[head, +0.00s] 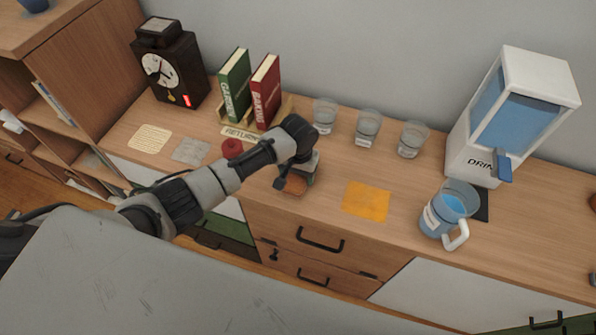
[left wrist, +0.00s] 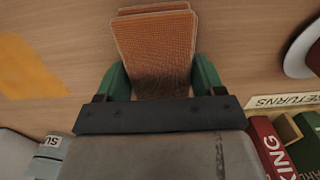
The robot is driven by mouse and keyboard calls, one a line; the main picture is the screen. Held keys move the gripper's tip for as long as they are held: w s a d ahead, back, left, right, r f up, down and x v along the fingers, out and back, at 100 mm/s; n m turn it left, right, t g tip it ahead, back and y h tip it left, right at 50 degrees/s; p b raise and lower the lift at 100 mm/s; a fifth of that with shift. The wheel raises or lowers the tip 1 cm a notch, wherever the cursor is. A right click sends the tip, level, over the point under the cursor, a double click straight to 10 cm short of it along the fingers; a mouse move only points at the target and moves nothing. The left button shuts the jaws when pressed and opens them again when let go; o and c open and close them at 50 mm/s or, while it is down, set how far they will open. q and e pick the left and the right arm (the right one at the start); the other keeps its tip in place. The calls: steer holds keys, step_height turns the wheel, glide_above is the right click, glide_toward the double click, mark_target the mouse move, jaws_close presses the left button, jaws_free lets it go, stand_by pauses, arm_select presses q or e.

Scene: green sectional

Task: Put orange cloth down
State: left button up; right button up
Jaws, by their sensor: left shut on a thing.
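The orange cloth (left wrist: 153,45) looks like a folded, ribbed orange-brown pad with layered edges. My left gripper (left wrist: 156,78) is shut on it, with a green finger on either side. In the head view the left gripper (head: 298,180) points down over the counter, and the cloth (head: 291,186) shows partly beneath it. I cannot tell whether the cloth touches the wood. A flat yellow-orange patch (head: 366,201) lies on the counter to the right of the gripper, apart from it; it also shows in the left wrist view (left wrist: 28,68). My right gripper is not in view.
Behind the gripper, a green book (head: 235,85) and a red book (head: 265,91) stand in a wooden holder; a red object (head: 232,148) is left. Several glasses (head: 368,127) stand at the back. A blue-water pitcher (head: 449,211) and drink dispenser (head: 512,110) stand right.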

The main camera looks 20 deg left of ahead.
arm_select(q)
steer(key=o, duration=0.8)
step_height(320, 180, up, 12)
steer(key=shift+r, duration=0.1)
stand_by(0.4)
